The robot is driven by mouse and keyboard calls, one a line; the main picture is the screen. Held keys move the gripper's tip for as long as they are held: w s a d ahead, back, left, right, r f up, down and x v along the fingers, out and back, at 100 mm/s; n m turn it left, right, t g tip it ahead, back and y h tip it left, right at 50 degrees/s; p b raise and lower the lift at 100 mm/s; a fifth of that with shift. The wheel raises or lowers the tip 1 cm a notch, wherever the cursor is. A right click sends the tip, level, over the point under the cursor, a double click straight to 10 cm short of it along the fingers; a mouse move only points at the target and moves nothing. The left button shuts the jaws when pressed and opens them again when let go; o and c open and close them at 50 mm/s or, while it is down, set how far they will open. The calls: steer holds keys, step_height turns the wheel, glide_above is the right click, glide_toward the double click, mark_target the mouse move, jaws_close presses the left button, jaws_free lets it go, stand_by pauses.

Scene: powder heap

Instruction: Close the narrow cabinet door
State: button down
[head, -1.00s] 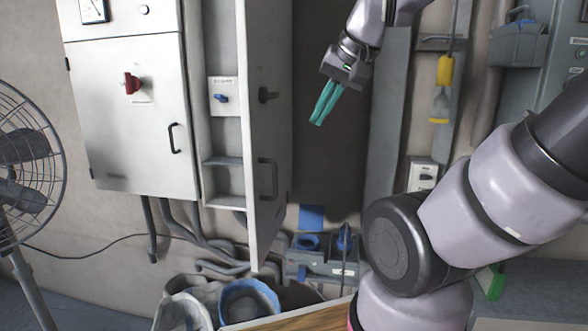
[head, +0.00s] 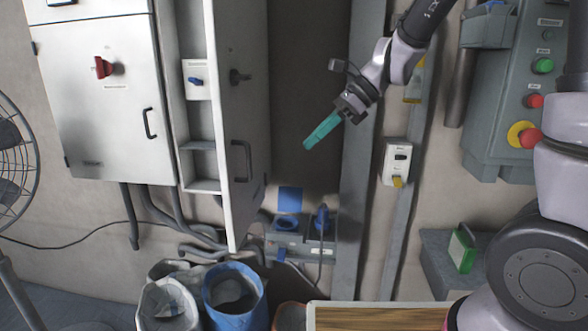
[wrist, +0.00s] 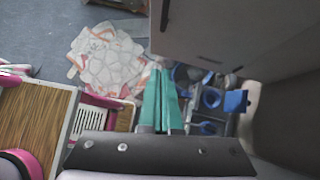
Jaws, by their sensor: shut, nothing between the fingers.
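The narrow cabinet (head: 200,113) stands open at the centre left in the head view, with shelves and a blue switch inside. Its tall grey door (head: 240,100) stands swung out toward me, with a dark handle on the face turned to the right. My gripper (head: 308,145) is shut and empty, its teal fingers pointing down and left, to the right of the door and apart from it. In the wrist view the teal fingers (wrist: 160,75) lie together, and a large grey panel, seemingly the door (wrist: 210,35), fills the upper right.
A wider closed white cabinet (head: 100,95) with a red switch adjoins on the left. Buckets (head: 236,312) stand below the door. A grey tool caddy (head: 300,250) sits behind. A grey post (head: 358,150) and control box (head: 500,130) are to the right. A wood-topped surface (head: 375,318) is in front.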

steer(key=w+a+r+x, duration=0.1)
steer(key=a+x, duration=0.1)
steer(key=x, duration=1)
steer(key=shift+s+a+r, duration=0.15)
steer(key=shift+s+r, duration=0.05)
steer(key=shift+s, duration=0.3)
steer(key=shift+a, duration=0.1)
